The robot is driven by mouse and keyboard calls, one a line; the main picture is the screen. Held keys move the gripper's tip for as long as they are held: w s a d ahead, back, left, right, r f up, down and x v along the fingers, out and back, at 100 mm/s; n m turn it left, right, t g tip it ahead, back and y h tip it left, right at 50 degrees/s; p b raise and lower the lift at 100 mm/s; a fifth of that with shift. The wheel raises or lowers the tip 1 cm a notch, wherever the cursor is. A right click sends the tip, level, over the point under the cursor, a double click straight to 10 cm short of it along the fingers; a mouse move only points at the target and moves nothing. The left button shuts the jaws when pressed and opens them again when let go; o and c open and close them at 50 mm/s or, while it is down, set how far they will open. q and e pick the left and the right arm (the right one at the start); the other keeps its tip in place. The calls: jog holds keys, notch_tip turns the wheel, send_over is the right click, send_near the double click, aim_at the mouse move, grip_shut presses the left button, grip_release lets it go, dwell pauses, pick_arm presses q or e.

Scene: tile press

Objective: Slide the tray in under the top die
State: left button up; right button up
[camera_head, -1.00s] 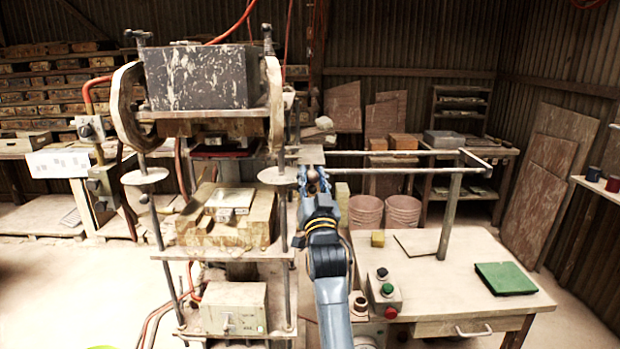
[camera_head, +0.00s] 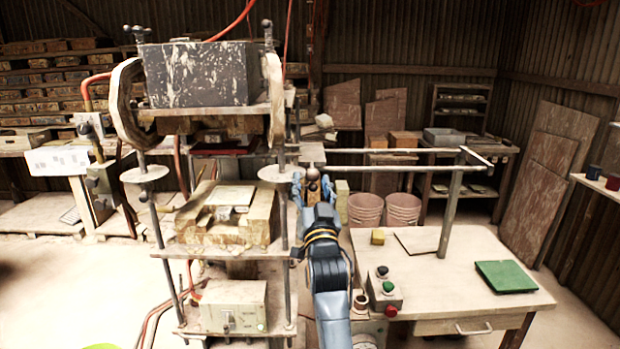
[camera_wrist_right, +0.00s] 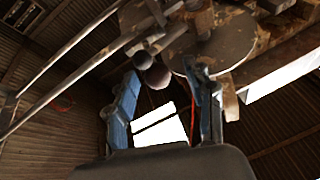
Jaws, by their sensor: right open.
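The press stands at left in the head view, with the grey, white-splashed block (camera_head: 196,74) on top and the brown top die (camera_head: 208,124) under its upper plate. A flat dark red piece (camera_head: 222,148) shows below the die; I cannot tell whether it is the tray. A small tan slab (camera_head: 311,153) sits by the rails' left end. My left gripper is out of view.
Two rails (camera_head: 400,158) run right from the press to a post (camera_head: 450,210) on the worktable (camera_head: 450,265). The table carries a button box (camera_head: 384,290), a green pad (camera_head: 505,276) and a yellow block (camera_head: 377,237). Two buckets (camera_head: 403,210) stand behind it.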

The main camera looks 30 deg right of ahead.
jog(key=v, duration=0.4)
jog(key=shift+s+a+f, duration=0.15)
jog(key=shift+s+a, duration=0.05)
jog(key=shift+a, duration=0.05)
